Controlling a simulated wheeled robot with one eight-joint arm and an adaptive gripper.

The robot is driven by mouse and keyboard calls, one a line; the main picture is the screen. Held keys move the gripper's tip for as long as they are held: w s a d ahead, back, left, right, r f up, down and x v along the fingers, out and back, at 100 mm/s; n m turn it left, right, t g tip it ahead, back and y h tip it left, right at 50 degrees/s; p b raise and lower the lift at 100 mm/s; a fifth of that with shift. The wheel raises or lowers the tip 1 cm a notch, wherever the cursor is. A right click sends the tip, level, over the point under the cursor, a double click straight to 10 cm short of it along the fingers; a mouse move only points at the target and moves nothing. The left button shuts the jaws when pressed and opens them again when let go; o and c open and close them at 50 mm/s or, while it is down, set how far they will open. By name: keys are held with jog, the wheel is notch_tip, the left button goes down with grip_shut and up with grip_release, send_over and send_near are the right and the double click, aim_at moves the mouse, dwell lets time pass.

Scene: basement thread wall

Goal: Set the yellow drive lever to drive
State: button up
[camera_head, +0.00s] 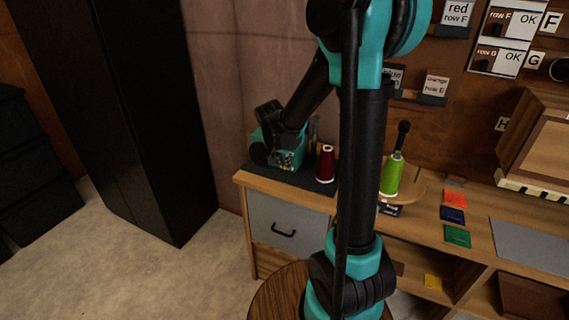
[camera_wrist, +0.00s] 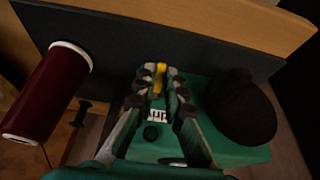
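The yellow drive lever (camera_wrist: 160,76) stands between my fingertips in the wrist view. My gripper (camera_wrist: 160,80) has its fingers drawn close together, one on each side of the lever, and appears shut on it. The lever belongs to a teal machine (camera_wrist: 235,152) with a white label (camera_wrist: 157,115), which I cannot read, and a black round part (camera_wrist: 240,108). In the head view the teal machine (camera_head: 291,156) sits at the bench's left end, under my arm. The lever and fingertips cannot be made out there.
A dark red spool (camera_wrist: 50,88) stands close beside the machine on the dark mat (camera_wrist: 110,35); it also shows in the head view (camera_head: 325,164). A green thread cone (camera_head: 392,174) stands farther right. Coloured cards (camera_head: 453,214) lie on the bench. A black cabinet (camera_head: 140,120) is at left.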

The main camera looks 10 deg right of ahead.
grip_shut()
jog(key=shift+w+d+r+g+y, duration=0.15)
jog(key=shift+r+g+y, duration=0.1)
jog(key=shift+g+y, duration=0.45)
jog(key=shift+w+d+r+g+y, duration=0.2)
jog(key=shift+g+y, duration=0.3)
jog(key=shift+g, duration=0.4)
jog(key=shift+w+a+r+g+y, duration=0.1)
jog(key=shift+r+g+y, duration=0.2)
jog(key=shift+g+y, duration=0.4)
jog(key=o, duration=0.7)
grip_release()
jog(key=r, duration=0.8)
jog(key=w+d+r, duration=0.1)
jog(key=r, duration=0.3)
